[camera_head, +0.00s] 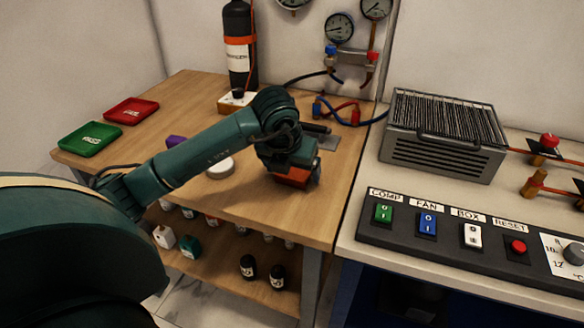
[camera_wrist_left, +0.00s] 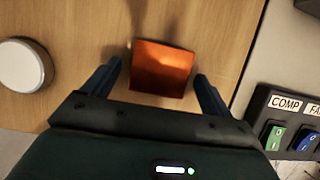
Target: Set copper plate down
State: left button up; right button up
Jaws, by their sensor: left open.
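The copper plate (camera_wrist_left: 160,68) is an orange-brown square that appears to lie flat on the wooden bench in the left wrist view. In the head view its orange surface (camera_head: 290,178) shows partly under my left gripper (camera_head: 300,172). In the left wrist view my left gripper (camera_wrist_left: 158,74) is open. Its two dark blue fingers are on either side of the plate, with a visible gap on each side. My arm hides part of the plate in the head view. My right gripper is not in view.
A white round disc (camera_wrist_left: 22,66) lies left of the plate. A red tray (camera_head: 131,111) and a green tray (camera_head: 90,139) sit at the bench's left. A black bottle (camera_head: 238,60) stands behind. A grey finned unit (camera_head: 440,150) and switch panel (camera_head: 450,238) are at right.

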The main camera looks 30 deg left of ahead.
pick_arm(q)
jog(key=p+v, duration=0.1)
jog(key=v, duration=1.1)
